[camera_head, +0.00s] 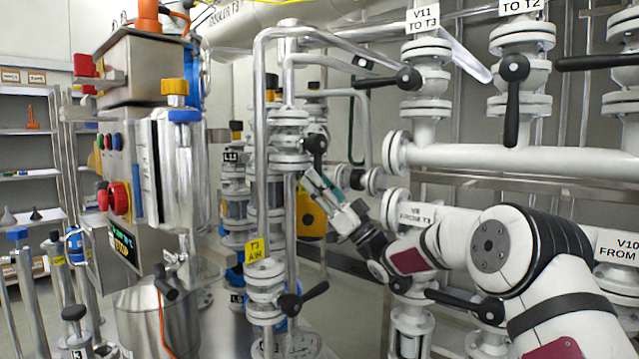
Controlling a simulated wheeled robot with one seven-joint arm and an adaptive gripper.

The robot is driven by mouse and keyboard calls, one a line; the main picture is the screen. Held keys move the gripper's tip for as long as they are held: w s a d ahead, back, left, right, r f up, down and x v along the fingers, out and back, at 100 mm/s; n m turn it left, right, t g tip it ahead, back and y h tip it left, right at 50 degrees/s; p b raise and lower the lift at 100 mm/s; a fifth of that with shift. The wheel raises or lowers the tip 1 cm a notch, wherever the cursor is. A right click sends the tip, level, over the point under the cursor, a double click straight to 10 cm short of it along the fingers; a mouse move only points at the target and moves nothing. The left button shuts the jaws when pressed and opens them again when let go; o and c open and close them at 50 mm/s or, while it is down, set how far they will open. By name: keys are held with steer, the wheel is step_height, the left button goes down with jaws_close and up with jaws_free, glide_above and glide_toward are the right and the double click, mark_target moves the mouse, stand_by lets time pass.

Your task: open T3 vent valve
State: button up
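My gripper (312,180) reaches up and left from my white arm, near the middle of the picture. Its fingertips are just below a black-handled valve (315,145) on the vertical pipework. I cannot tell whether they touch the handle, or whether the fingers are open or shut. No label reading "vent" is legible, so I cannot confirm that this is the T3 vent valve. Lower down, a yellow tag (254,250) reads "T3 AIR". Below it, another valve has a black lever (302,299) slanting up to the right.
A horizontal white pipe (520,158) runs across the right, with the V11 valve lever (408,78) and another black lever (514,68) above it. A control box with a red button (119,196) and a steel vessel (160,318) stand left. Pipes closely surround my gripper.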

steer(key=shift+f, duration=0.1)
steer(key=v, duration=0.7)
steer(key=shift+d+f, duration=0.1)
steer(key=shift+d, duration=0.1)
steer(key=shift+s, duration=0.1)
